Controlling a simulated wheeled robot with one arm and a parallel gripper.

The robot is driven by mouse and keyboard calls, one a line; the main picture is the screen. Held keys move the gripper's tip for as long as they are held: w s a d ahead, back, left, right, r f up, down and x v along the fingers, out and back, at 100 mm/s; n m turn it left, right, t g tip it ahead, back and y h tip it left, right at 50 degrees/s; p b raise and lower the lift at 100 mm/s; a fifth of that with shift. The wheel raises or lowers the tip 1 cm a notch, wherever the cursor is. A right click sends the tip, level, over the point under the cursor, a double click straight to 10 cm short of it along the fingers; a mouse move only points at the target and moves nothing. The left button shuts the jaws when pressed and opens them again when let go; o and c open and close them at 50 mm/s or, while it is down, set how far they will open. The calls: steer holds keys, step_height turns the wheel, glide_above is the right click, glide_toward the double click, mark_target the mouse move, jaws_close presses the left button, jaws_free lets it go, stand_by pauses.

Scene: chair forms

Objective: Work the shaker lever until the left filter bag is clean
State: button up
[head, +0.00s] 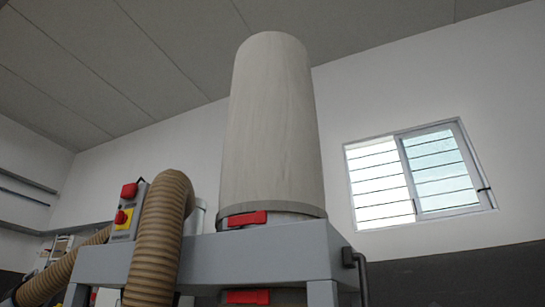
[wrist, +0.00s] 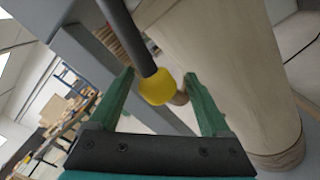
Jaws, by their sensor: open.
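One tall filter bag (head: 272,125), a pale grey-beige upright cylinder with faint streaks, stands on the grey machine frame in the head view. No second bag stands beside it there. In the wrist view, the shaker lever is a dark rod (wrist: 128,35) ending in a yellow knob (wrist: 157,88). My gripper (wrist: 159,75) has green fingers, open, with the knob between them and a gap showing on each side. A dark bent bar (head: 358,268) at the frame's right end may be the lever's upper part. My gripper is outside the head view.
A ribbed tan hose (head: 160,235) rises at the frame's left, beside a switch box (head: 128,212) with red and yellow buttons. A red clamp (head: 247,219) sits at the bag's base. A large pale cylinder (wrist: 225,75) stands close to my right finger in the wrist view.

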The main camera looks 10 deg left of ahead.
steer(key=shift+o, duration=0.4)
steer(key=shift+d, duration=0.1)
steer(key=v, duration=1)
steer(key=shift+p, duration=0.45)
steer(key=shift+r, duration=0.1)
